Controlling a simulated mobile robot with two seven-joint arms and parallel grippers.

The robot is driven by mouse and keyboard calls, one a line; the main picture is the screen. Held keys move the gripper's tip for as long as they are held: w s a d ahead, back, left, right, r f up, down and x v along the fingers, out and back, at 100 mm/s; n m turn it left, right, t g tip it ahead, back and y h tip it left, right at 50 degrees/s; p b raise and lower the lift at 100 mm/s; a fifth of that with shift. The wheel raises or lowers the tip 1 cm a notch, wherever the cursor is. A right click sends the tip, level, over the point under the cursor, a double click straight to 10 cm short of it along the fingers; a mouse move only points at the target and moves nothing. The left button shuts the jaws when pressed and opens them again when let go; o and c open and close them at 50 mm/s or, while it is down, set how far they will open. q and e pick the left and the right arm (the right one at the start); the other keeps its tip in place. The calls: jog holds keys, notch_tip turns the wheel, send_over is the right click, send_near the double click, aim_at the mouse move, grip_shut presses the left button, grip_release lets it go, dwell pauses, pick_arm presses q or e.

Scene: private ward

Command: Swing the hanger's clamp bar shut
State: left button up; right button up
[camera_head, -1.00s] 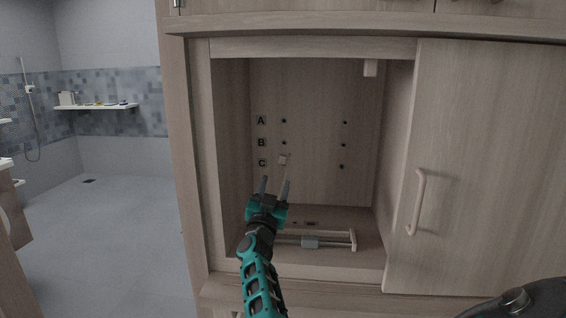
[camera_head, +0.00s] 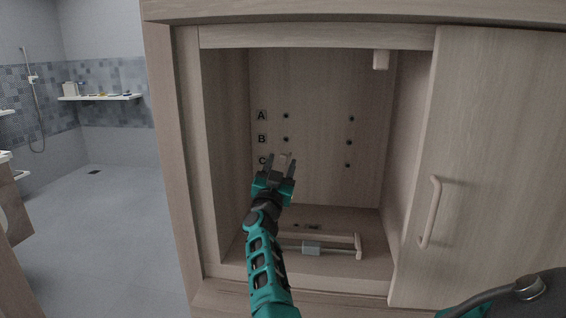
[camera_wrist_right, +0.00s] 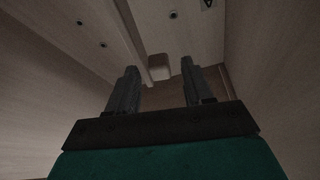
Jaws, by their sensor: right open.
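Nothing shows gripped. My left gripper is out of view.
The cabinet's back panel (camera_head: 315,90) has rows of holes marked A, B and C. A door with a handle (camera_head: 430,212) stands at the right of the opening. The left side wall (camera_head: 225,150) bounds the opening. A wall shelf (camera_head: 100,97) is far left.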

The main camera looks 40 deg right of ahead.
jog(key=shift+w+d+r, duration=0.15)
jog(key=shift+d, duration=0.1)
jog(key=shift+c, duration=0.3)
grip_shut()
